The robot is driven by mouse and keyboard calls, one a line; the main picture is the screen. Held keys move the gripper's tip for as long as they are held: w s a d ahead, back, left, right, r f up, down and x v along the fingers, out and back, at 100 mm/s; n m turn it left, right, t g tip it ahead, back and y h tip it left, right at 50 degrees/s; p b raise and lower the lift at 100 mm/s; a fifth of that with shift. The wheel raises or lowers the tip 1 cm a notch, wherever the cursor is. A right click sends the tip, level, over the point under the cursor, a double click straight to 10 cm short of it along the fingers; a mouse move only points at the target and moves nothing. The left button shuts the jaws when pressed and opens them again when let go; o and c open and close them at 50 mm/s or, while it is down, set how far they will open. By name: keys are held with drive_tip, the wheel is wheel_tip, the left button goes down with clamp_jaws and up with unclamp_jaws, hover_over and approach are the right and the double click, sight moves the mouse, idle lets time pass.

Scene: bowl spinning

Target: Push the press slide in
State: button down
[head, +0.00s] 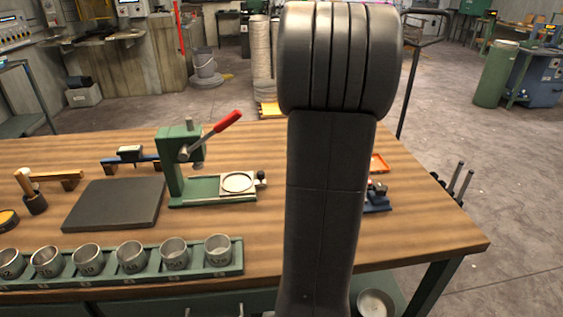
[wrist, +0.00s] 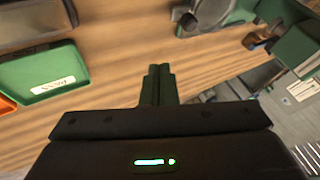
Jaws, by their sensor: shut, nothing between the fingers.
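The green press (head: 178,165) with its red-tipped lever (head: 226,121) stands on the workbench in the head view. Its slide (head: 238,183) carries a pale round seat and lies to the right of the press column, clear of the ram. A dark knob (head: 261,179) sits at the slide's right end. My gripper (wrist: 159,72) shows in the wrist view with its fingers together and empty, above the wooden bench top. In the head view my arm hides the gripper and the bench behind it. I cannot tell from the wrist view how far the fingers are from the slide.
A row of metal cups in a green rack (head: 243,258) lies along the front edge. A dark mat (head: 115,204) is left of the press. A green labelled tray (wrist: 42,73) is left of my fingers in the wrist view. Bare wood lies between press and rack.

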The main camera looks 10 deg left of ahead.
sight(245, 173)
drive_tip(key=x, duration=1)
drive_tip(key=shift+s+a+f, duration=0.1)
drive_tip(key=shift+a, duration=0.1)
drive_tip(key=shift+s+a+r+p, duration=0.15)
drive_tip(key=shift+s+a+p, duration=0.1)
drive_tip(key=shift+a, duration=0.35)
drive_tip(key=shift+s+a+r+p, duration=0.1)
drive_tip(key=shift+s+a+p, duration=0.1)
drive_tip(key=shift+a, duration=0.4)
drive_tip(key=shift+s+a, duration=0.1)
drive_tip(key=shift+a, duration=0.45)
drive_tip(key=shift+s+a, duration=0.25)
drive_tip(key=shift+a, duration=0.65)
drive_tip(key=shift+s+a, duration=0.3)
drive_tip(key=shift+a, duration=0.6)
drive_tip(key=shift+d+b, duration=0.1)
drive_tip(key=shift+b, duration=0.2)
